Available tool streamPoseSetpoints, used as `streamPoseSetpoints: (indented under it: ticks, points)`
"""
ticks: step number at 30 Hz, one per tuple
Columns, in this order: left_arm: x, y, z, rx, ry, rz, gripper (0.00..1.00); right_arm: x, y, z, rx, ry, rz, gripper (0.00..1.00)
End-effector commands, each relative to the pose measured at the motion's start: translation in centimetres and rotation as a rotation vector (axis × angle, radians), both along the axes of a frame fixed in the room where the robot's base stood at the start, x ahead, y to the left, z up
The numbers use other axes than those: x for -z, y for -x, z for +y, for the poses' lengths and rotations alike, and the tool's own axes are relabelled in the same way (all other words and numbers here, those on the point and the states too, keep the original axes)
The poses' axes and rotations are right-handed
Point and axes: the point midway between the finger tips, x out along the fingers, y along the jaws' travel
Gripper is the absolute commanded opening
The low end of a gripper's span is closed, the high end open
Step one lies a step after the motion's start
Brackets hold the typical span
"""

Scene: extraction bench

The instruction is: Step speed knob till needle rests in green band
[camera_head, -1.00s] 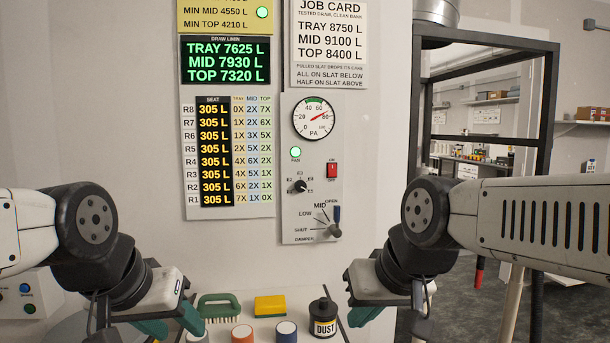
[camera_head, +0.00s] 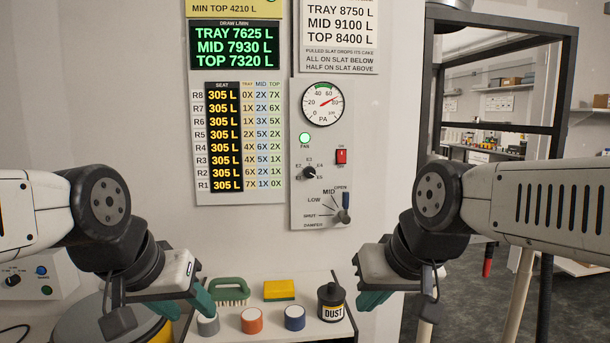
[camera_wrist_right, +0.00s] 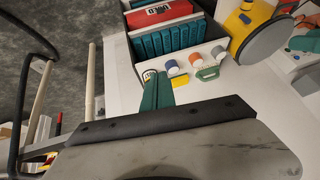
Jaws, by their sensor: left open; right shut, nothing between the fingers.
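The dial gauge (camera_head: 322,102), marked PA, is on the wall panel. Its red needle points up and right, past the green band (camera_head: 322,86) at the top of the scale. The black stepped knob (camera_head: 309,173), with E-numbered positions around it, sits below the gauge and the lit green FAN lamp (camera_head: 305,139). Its exact setting is too small to read. My left gripper (camera_head: 183,303) is open and empty, low and left of the panel. My right gripper (camera_head: 374,300) is shut and empty, low and right of it; its teal fingers also show in the right wrist view (camera_wrist_right: 157,92). Neither touches the knob.
A red switch (camera_head: 341,157) and a damper lever (camera_head: 343,215), near OPEN, share the panel. Below stands a shelf (camera_head: 270,325) with a green brush (camera_head: 230,290), yellow sponge (camera_head: 279,290), coloured-lid jars and a black DUST bottle (camera_head: 331,303). Space before the panel is clear.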

Motion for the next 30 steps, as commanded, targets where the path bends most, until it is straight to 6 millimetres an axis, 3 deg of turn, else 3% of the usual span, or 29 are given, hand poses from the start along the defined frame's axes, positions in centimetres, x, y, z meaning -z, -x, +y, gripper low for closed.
streamPoseSetpoints:
  ticks: [2, 5, 8, 11, 15, 21, 27, 30]
  points:
    - [0.0, 0.0, 0.0, 0.0, 0.0, 0.0, 0.45, 0.0, 0.0, 0.0, 0.0, 0.0, 0.0, 0.02]
    - [0.0, 0.0, 0.0, 0.0, 0.0, 0.0, 0.45, -0.2, -0.6, 0.1, 0.002, -0.004, -0.009, 0.22]
    - [0.0, 0.0, 0.0, 0.0, 0.0, 0.0, 0.45, -1.0, -3.4, 0.5, 0.012, -0.022, -0.06, 0.41]
    - [0.0, 0.0, 0.0, 0.0, 0.0, 0.0, 0.45, -2.5, -8.7, 1.2, 0.036, -0.055, -0.162, 0.57]
    - [0.0, 0.0, 0.0, 0.0, 0.0, 0.0, 0.45, -5.0, -18.3, 2.3, 0.091, -0.114, -0.356, 0.57]
    - [0.0, 0.0, 0.0, 0.0, 0.0, 0.0, 0.45, -7.4, -30.3, 3.4, 0.188, -0.183, -0.644, 0.57]
    - [0.0, 0.0, 0.0, 0.0, 0.0, 0.0, 0.45, -7.8, -39.3, 4.0, 0.287, -0.222, -0.937, 0.57]
    - [0.0, 0.0, 0.0, 0.0, 0.0, 0.0, 0.45, -7.4, -42.1, 4.3, 0.329, -0.231, -1.078, 0.57]
